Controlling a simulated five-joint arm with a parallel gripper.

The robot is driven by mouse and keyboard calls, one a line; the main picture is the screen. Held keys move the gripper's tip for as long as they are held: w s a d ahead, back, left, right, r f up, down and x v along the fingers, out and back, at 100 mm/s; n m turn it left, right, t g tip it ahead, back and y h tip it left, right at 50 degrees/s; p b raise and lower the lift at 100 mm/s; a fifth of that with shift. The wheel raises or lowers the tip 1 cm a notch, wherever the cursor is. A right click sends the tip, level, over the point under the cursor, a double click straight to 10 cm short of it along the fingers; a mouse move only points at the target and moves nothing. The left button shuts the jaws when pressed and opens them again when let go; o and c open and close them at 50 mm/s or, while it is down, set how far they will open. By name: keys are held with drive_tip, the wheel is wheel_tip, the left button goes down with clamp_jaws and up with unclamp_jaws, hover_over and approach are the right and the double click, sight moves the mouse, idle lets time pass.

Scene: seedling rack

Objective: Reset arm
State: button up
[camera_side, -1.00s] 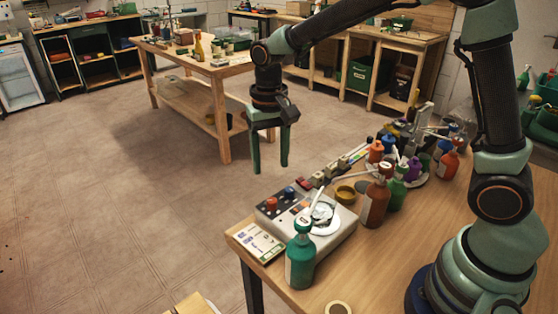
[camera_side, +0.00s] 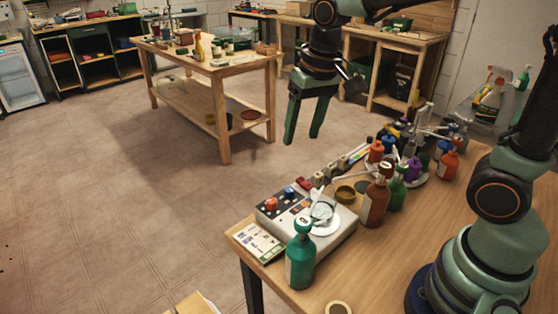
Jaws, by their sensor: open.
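My gripper (camera_side: 302,138) is at upper centre in the side view. It hangs in the air with its green fingers pointing down, spread apart and with nothing between them. In the picture it shows above and beyond the near table's far edge. My arm comes in from the upper right, and part of it runs out of the frame at the top. My base stands on the wooden table (camera_side: 440,225) at the lower right.
On the near table are a control box with a round dish (camera_side: 322,240), a green bottle (camera_side: 300,262), a brown bottle (camera_side: 374,204) and several small coloured bottles. A wooden workbench (camera_side: 210,65) stands further back. Open floor (camera_side: 120,220) lies at left.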

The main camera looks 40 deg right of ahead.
drive_tip(key=s+d+r+n+t, duration=0.1)
drive_tip(key=s+d+n+t, duration=0.1)
drive_tip(key=s, duration=0.5)
drive_tip(key=shift+s+d+r+t, duration=0.4)
drive_tip(key=shift+d+t, duration=0.2)
drive_tip(key=shift+d, duration=0.5)
